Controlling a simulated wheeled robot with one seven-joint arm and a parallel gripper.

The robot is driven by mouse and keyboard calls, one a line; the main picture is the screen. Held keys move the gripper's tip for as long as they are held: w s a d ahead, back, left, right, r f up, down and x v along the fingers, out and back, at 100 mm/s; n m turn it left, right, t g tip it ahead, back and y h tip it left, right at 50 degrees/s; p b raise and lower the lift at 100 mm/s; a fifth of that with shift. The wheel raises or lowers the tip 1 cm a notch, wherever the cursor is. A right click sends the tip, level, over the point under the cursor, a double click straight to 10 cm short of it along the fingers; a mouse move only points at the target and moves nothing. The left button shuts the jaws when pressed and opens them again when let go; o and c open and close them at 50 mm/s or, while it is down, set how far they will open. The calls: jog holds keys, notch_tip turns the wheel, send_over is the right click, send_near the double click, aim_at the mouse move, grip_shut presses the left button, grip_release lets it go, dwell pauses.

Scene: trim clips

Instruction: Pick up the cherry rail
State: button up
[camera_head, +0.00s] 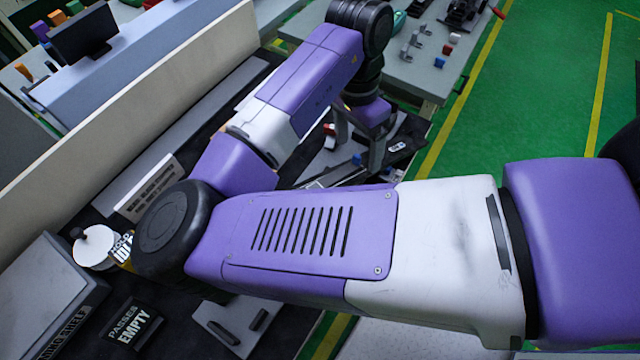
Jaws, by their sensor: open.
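My gripper (361,150) hangs from the wrist at the upper middle, pointing down over the dark bench surface. Its grey fingers are apart, and I see nothing held between them. A small red piece (329,129) shows just left of the fingers, partly hidden by my purple arm. I cannot tell whether it is the cherry rail; no other clear rail shape shows. A small blue piece (356,159) lies under the gripper, close to the fingers. My arm hides much of the bench.
A long cream panel (130,100) runs along the bench's left side. Signs reading HOLD (122,247) and PASSED EMPTY (134,325) stand at the lower left, near a white round object (93,246). A grey table (425,70) with several small parts is behind. Green floor (540,90) is clear at right.

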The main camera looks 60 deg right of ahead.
aim_at(360, 165)
jog(key=shift+s+a+f+p, duration=0.1)
jog(key=shift+s+f+p, duration=0.15)
jog(key=shift+f, duration=0.75)
jog(key=shift+s+a+f+p, duration=0.15)
jog(key=shift+s+f, duration=0.1)
jog(key=shift+f, duration=0.8)
jog(key=shift+s+d+f+p, duration=0.1)
jog(key=shift+s+f+p, duration=0.15)
jog(key=shift+f, duration=0.75)
grip_shut()
jog(key=shift+r, duration=0.15)
